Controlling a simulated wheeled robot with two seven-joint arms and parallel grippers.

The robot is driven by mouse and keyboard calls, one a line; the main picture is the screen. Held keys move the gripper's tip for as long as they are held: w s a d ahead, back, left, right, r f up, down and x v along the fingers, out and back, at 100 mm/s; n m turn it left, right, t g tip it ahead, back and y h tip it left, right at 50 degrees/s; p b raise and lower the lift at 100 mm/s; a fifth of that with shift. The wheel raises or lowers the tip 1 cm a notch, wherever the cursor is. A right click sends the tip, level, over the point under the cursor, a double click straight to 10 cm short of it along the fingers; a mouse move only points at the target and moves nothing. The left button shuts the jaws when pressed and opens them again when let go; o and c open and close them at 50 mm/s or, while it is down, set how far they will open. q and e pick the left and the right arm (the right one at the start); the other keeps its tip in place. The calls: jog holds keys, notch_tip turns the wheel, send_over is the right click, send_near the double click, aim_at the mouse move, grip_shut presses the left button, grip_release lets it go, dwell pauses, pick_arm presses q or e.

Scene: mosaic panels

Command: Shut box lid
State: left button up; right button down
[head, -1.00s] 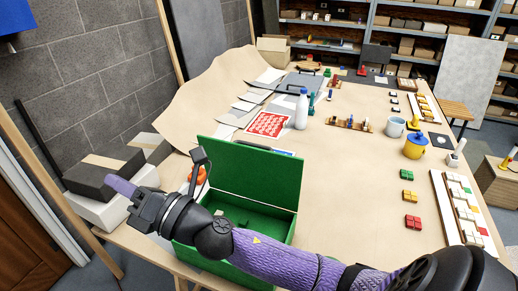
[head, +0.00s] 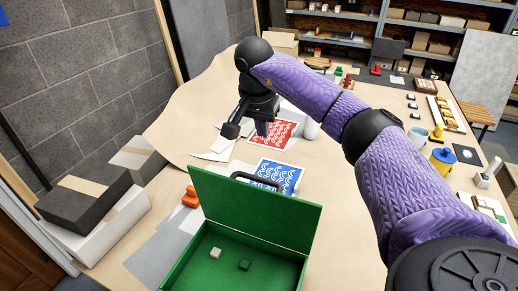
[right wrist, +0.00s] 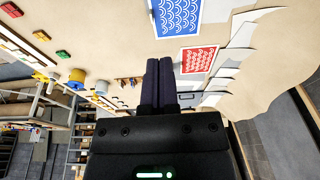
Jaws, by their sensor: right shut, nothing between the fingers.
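A green box (head: 228,278) stands open at the near edge of the table in the head view. Its green lid (head: 255,212) is raised and leans back at the far side, with a dark handle (head: 240,176) showing at its top edge. A pale cube (head: 215,253) and a dark green cube (head: 244,264) lie inside. My right gripper (head: 262,129) is above the table beyond the lid, pointing down, apart from the lid. Its fingers are together and empty in the right wrist view (right wrist: 159,82). The box is not in the right wrist view. My left gripper is out of view.
A blue patterned panel (head: 276,177) and a red one (head: 273,134) lie behind the lid. Orange pieces (head: 190,198) are left of the box. Dark and white boxes (head: 85,195) stand at the left.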

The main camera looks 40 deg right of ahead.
pick_arm(q)
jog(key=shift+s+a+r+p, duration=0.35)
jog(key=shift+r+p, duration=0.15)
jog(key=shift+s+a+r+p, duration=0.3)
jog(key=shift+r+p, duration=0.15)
jog(key=shift+p, duration=0.05)
pick_arm(e)
notch_tip(320, 180, down, 9)
jog(key=s+a, duration=0.2)
jog(key=shift+s+r, duration=0.1)
